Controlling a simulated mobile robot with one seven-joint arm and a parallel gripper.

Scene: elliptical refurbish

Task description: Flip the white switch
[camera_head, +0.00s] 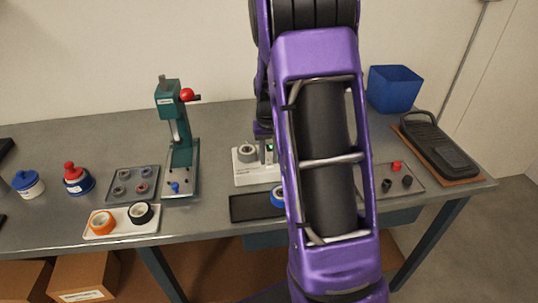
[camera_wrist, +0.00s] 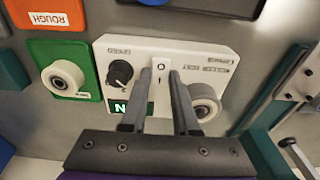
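The white switch (camera_wrist: 161,75) is a small rocker marked O and I on a white machine panel (camera_wrist: 215,52) in the wrist view. My gripper (camera_wrist: 161,78) is over the panel with its two dark fingers apart, one tip on each side of the switch. I cannot tell whether the tips touch it. Nothing is held between them apart from the switch lying in the gap. In the head view the white machine (camera_head: 254,180) stands on the bench, partly hidden by my purple arm, which also hides most of the gripper.
On the panel, a black speed knob (camera_wrist: 120,73) and a green display (camera_wrist: 119,106) lie left of the fingers, and a pale roller (camera_wrist: 205,102) lies right. A teal press (camera_head: 180,130) stands left of the machine. A blue bin (camera_head: 394,89) is at back right.

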